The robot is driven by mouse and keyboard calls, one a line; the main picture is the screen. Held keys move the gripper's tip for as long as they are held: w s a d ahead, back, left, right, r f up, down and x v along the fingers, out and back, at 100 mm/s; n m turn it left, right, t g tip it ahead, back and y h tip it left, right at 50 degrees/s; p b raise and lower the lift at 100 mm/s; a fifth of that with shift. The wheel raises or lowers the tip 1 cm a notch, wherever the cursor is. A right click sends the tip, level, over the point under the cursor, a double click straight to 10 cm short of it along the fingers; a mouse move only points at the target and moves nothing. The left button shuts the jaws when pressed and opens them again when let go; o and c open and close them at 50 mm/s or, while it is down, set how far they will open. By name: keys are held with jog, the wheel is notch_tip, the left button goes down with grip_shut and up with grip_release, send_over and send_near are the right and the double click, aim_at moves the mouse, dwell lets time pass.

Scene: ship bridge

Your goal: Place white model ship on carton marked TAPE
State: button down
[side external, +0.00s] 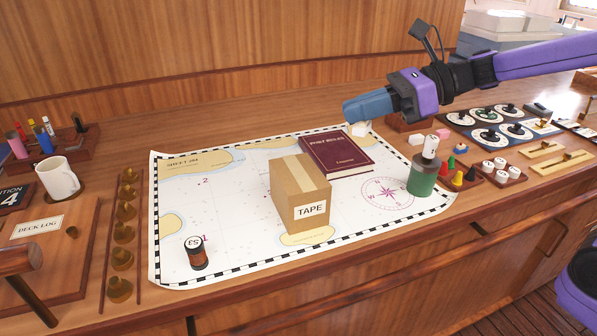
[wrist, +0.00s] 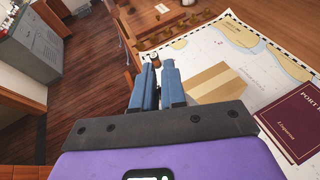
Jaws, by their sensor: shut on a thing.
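The carton marked TAPE (side external: 299,196) stands upright on the white sea chart, its top closed with a tape strip and bare. The carton also shows in the wrist view (wrist: 222,83), right of my fingers. My gripper (side external: 346,111) is above the chart's far side, behind and right of the carton, its blue fingers pointing left. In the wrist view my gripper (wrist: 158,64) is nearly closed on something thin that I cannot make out. I cannot clearly identify a white model ship; a small whitish thing (side external: 360,129) shows just below my fingers, partly hidden.
A dark red book (side external: 336,153) lies behind the carton. A green cylinder (side external: 421,178) with a white one on top stands right of it. A dark cylinder marked 53 (side external: 196,254) stands front left. Much of the chart (side external: 225,195) left of the carton is clear.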

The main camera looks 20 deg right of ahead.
jog(key=shift+f, duration=0.85)
jog(key=shift+w+a+f, duration=0.15)
jog(key=shift+w+f, duration=0.1)
jog(key=shift+w, duration=0.05)
jog(key=w+a+f, duration=0.4)
jog(key=w, duration=0.3)
send_over(295, 175)
jog(key=f, duration=0.5)
jog(key=shift+s+d, duration=0.1)
jog(key=shift+s, duration=0.1)
jog(key=shift+w+f, duration=0.15)
jog(key=shift+f, duration=0.05)
jog(key=shift+w+f, duration=0.1)
jog(key=shift+f, duration=1.55)
jog(key=shift+f, duration=0.1)
jog(key=c, duration=1.2)
grip_release()
